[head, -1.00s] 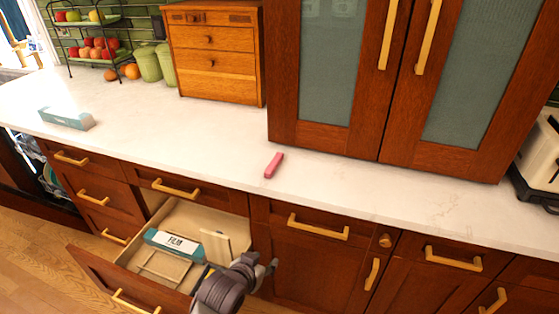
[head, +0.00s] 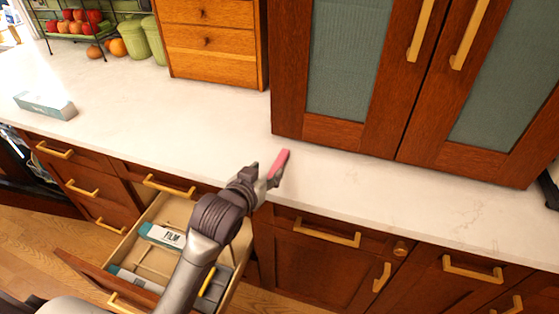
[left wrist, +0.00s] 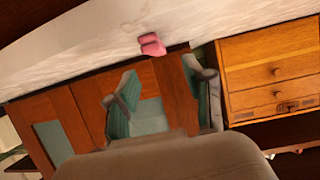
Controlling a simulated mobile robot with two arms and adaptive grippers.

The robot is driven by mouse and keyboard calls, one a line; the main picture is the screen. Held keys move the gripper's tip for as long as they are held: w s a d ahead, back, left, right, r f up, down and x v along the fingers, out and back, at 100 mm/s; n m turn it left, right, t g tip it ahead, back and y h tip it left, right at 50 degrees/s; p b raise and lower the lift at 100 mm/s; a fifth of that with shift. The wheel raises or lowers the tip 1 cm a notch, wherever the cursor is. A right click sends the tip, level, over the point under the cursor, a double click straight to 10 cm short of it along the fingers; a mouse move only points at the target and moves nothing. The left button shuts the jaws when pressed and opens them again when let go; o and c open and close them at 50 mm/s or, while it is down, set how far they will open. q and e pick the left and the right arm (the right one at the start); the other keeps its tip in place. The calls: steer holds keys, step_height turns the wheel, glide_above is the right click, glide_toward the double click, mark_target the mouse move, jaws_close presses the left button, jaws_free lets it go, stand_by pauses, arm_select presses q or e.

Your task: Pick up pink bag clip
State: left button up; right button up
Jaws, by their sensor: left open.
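The pink bag clip (head: 279,161) lies on the white countertop near its front edge, below the glass-door cabinet. In the left wrist view the clip (left wrist: 151,45) shows end-on on the counter, beyond the fingers and roughly between them. My left gripper (head: 268,176) is at the counter's front edge, its fingertips close to the clip's near end. The gripper hides part of that end, and I cannot tell whether they touch. In the left wrist view the gripper (left wrist: 160,88) has its two fingers spread apart with nothing between them. My right gripper is not in view.
An open drawer (head: 219,305) below the counter holds film boxes (head: 161,235) under my left arm. A teal box (head: 45,105) lies on the counter at left. A wooden drawer chest (head: 212,47) and glass-door cabinet (head: 393,140) stand behind. The counter (head: 170,125) around the clip is clear.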

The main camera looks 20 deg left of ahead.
mark_target(279, 160)
arm_select(q)
steer(key=x, duration=0.2)
steer(key=shift+w+f, duration=0.2)
steer(key=shift+w, duration=0.1)
steer(key=shift+r+p+x, duration=0.2)
steer(key=shift+p+x, duration=0.1)
steer(key=shift+x, duration=0.75)
steer(key=x, duration=0.2)
steer(key=shift+w+d+f, duration=0.15)
steer(key=shift+w+d, duration=0.1)
steer(key=shift+w, duration=0.1)
steer(key=shift+w+f, duration=0.15)
steer(key=shift+w, duration=0.25)
jaws_close()
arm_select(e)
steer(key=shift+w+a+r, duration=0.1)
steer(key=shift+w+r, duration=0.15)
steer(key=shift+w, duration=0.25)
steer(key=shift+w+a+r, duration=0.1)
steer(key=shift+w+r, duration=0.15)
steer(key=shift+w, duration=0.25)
